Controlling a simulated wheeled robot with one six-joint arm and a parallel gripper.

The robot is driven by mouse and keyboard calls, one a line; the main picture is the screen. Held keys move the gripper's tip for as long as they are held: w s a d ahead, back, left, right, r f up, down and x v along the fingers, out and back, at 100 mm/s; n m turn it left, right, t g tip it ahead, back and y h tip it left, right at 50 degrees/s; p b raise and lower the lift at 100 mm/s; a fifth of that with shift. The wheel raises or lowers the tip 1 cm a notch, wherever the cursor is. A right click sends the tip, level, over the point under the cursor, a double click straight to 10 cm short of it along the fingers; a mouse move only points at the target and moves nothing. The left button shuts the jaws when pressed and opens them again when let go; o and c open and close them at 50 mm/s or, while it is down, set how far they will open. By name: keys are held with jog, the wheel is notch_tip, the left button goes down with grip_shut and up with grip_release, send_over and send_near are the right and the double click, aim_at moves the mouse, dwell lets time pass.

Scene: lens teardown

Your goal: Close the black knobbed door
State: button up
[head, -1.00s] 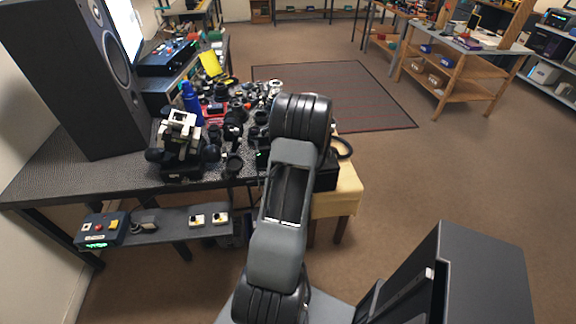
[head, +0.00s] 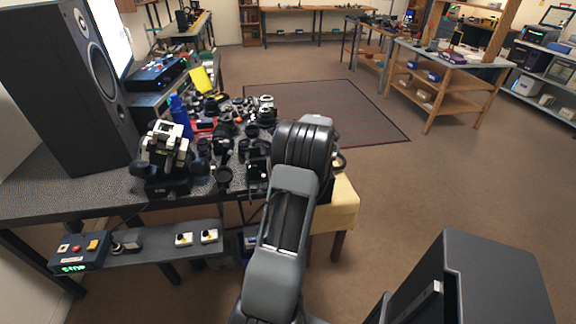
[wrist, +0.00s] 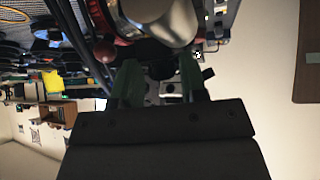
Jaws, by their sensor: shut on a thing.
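My gripper (wrist: 159,68) shows in the wrist view, with its two green fingers either side of a small dark, knob-like thing (wrist: 161,71). It is shut on that thing, but the view is too dark to tell whether it is the door's knob. In the head view my own arm hides the gripper, over the right end of the cluttered bench. I cannot clearly make out the black knobbed door or how far open it is.
A large silver rounded part (wrist: 165,18) and a reddish-brown ball (wrist: 104,50) are close to the fingers. The black bench (head: 40,190) holds a speaker (head: 65,90), a blue bottle (head: 181,115) and many lens parts.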

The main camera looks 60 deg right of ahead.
jog(key=o, duration=0.7)
jog(key=shift+a, duration=0.1)
jog(key=v, duration=1.3)
jog(key=shift+s+r, duration=0.2)
jog(key=shift+s, duration=0.15)
